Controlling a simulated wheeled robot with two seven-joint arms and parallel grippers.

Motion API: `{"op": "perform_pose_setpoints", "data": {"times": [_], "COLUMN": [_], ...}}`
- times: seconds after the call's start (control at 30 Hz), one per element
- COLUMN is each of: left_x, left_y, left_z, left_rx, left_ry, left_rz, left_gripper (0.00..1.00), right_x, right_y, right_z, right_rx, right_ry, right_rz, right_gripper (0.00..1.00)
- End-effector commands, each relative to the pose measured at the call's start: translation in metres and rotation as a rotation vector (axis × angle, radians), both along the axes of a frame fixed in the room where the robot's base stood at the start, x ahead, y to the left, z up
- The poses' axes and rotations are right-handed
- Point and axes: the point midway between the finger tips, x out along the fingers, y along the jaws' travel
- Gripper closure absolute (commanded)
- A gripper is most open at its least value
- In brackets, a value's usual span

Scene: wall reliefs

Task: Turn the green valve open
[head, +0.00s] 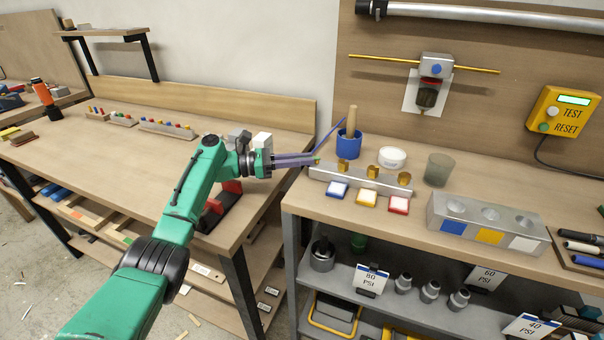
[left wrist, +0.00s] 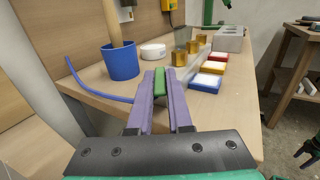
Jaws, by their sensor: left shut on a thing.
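My left gripper (head: 316,160) reaches in from the left at the left end of a pale metal bar (head: 330,174) on the bench. In the left wrist view its two purple fingers (left wrist: 160,88) are closed on a small green piece, the green valve (left wrist: 160,78). The fingers touch it on both sides; its lower part is hidden. Brass fittings (head: 372,172) stand along the bar, with a blue, a yellow and a red block in front. How far the valve is turned cannot be told.
A blue cup (head: 349,146) with a wooden stick stands close behind the gripper, with a blue cord beside it. A white bowl (head: 392,157), a grey cup (head: 438,169) and a metal holder (head: 487,222) stand to the right. A gap separates this bench from the left one.

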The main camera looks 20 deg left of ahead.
Motion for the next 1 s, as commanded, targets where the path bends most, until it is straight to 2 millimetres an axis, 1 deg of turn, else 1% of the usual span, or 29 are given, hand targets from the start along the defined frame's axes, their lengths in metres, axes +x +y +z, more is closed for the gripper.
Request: {"op": "perform_pose_setpoints", "data": {"times": [0.03,0.07,0.43,0.47,0.5,0.53,0.87,0.97,1.0], "left_x": [0.0,0.0,0.0,0.0,0.0,0.0,0.0,-0.005,-0.009], "left_y": [0.0,0.0,0.0,0.0,0.0,0.0,0.002,0.012,0.02], "left_z": [-0.003,-0.002,0.0,0.0,0.0,0.0,0.0,-0.001,-0.002], "left_rx": [0.0,0.0,0.0,0.0,0.0,0.0,0.0,0.001,0.002], "left_ry": [0.001,0.001,0.001,0.001,0.001,0.001,0.0,0.0,0.001], "left_rz": [-0.006,-0.008,-0.012,-0.012,-0.012,-0.012,-0.011,-0.01,-0.009], "left_gripper": [1.0,1.0,1.0,0.75,0.6,0.53,0.53,0.53,0.53], "right_x": [0.0,0.0,0.0,0.0,0.0,0.0,0.0,0.0,0.0], "right_y": [0.0,0.0,0.0,0.0,0.0,0.0,0.0,0.0,0.0], "right_z": [-0.004,-0.005,-0.004,-0.004,-0.004,-0.004,-0.004,-0.006,-0.007], "right_rx": [0.0,0.0,0.0,0.0,0.0,0.0,0.0,0.0,0.0], "right_ry": [0.0,0.0,0.0,0.0,0.0,0.0,0.0,0.0,0.0], "right_rz": [0.0,0.0,0.0,0.0,0.0,0.0,0.0,0.0,0.0], "right_gripper": [0.37,0.37,0.37,0.37,0.37,0.37,0.37,0.37,0.37]}}
